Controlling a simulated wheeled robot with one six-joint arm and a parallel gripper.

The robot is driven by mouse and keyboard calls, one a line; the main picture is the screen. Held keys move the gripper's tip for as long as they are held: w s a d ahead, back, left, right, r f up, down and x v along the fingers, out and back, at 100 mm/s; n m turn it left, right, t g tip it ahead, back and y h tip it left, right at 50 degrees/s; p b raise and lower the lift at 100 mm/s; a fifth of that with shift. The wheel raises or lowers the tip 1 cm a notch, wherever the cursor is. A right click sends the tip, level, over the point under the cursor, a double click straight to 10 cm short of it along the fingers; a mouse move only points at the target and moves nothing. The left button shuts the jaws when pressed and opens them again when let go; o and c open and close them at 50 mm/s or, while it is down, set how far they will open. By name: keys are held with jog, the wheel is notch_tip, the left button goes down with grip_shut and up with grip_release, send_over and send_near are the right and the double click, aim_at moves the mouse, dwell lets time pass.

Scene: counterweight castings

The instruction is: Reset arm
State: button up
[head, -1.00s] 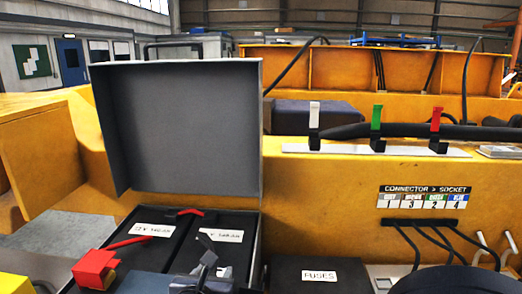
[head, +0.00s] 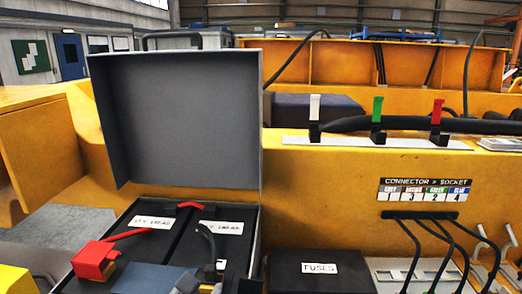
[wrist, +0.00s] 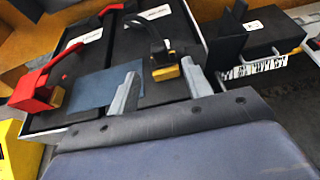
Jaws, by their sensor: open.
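My gripper (wrist: 160,88) shows in the wrist view with its two grey fingers spread apart and nothing between them. It is above the near edge of the open battery box (head: 255,235). Inside the box, a red clamp (head: 92,258) with a red cable sits at the left; it also shows in the wrist view (wrist: 35,90). A black cable connector with a brass-coloured block (wrist: 166,72) lies just beyond my fingertips. A flat blue piece (wrist: 90,92) lies between the red clamp and my left finger.
The box's grey lid (head: 180,120) stands upright behind it. A black fuse box (head: 300,278) is to the right, beside a socket strip with black cables (head: 420,215). White, green and red clips (head: 377,108) stand on the yellow casting (head: 330,205). A yellow block (head: 15,280) is at lower left.

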aim_at(210, 275)
jog(key=x, duration=0.9)
jog(key=shift+w+d, duration=0.15)
jog(key=shift+w, duration=0.05)
jog(key=r+p, duration=0.2)
jog(key=p, duration=0.1)
jog(key=shift+w+r, duration=0.35)
notch_tip(210, 275, up, 6)
jog(key=p, duration=0.4)
jog(key=shift+p, duration=0.3)
jog(key=shift+s, duration=0.15)
